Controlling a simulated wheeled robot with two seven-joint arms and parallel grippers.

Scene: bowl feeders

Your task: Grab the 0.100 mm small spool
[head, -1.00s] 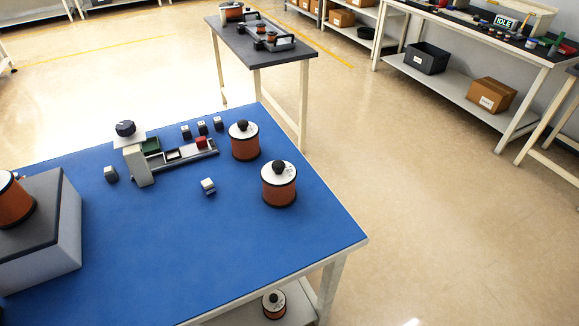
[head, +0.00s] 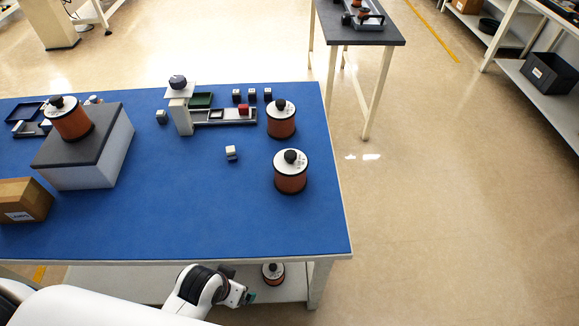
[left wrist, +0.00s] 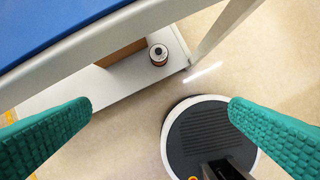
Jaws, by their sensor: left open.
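A small copper-coloured spool with a white top and black knob (head: 273,273) stands on the lower shelf under the blue table, near its right end. In the left wrist view the spool (left wrist: 158,58) is near the top centre, beyond the fingertips. Its label is too small to read. My left gripper (head: 246,296) is low by the shelf, just left of the spool in the head view. Its teal fingers (left wrist: 160,106) are wide apart with nothing between them. My right gripper is not in view.
The blue tabletop (head: 200,215) overhangs the shelf (head: 120,282), and a table leg (head: 320,283) stands right of the spool. Two larger spools (head: 291,172) (head: 281,119) and another on a grey box (head: 70,120) stand on top. A brown box (left wrist: 118,52) sits on the shelf.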

